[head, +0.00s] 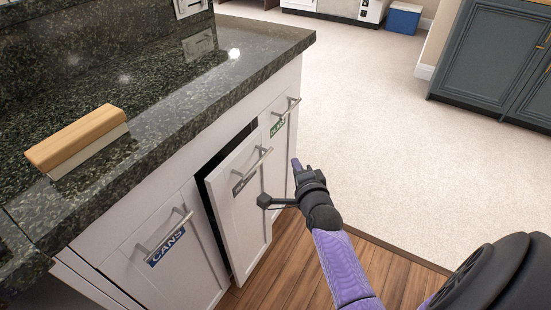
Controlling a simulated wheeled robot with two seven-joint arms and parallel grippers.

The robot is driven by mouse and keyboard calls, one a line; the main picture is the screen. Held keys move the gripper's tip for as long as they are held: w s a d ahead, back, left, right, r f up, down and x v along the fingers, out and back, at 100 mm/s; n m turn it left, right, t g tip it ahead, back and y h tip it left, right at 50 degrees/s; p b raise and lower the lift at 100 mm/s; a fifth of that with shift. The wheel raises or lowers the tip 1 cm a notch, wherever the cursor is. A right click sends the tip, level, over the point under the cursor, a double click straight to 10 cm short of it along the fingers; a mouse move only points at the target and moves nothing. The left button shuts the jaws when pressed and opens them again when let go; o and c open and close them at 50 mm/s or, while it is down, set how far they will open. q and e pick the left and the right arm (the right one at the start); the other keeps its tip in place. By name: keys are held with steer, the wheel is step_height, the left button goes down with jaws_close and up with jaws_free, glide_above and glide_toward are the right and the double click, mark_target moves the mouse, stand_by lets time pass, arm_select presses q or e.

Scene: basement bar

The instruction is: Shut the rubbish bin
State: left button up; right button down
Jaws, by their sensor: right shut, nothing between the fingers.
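The rubbish bin is a white pull-out front (243,215) in the middle of the counter's white front. It stands out from the panels on either side, with a dark gap along its top and left edge. A silver bar handle (253,171) and a small label, too slanted to read, are on it. My right gripper (296,164) is shut and empty, to the right of the bin's handle. It looks to be in front of the counter; I cannot tell whether it touches the bin front. My left gripper is not in view.
A white front labelled CANS (166,270) is at left, another with a green label (279,140) at right. The dark stone counter (215,75) overhangs them and bears a wood-backed scraper (78,140). Carpet (370,120) beyond is clear up to a grey cabinet (495,65).

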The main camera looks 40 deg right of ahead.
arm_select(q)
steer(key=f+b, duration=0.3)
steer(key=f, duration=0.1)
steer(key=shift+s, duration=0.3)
arm_select(e)
steer(key=w+f, duration=0.1)
steer(key=w, duration=0.5)
steer(key=shift+w+a, duration=0.15)
steer(key=shift+w, duration=0.2)
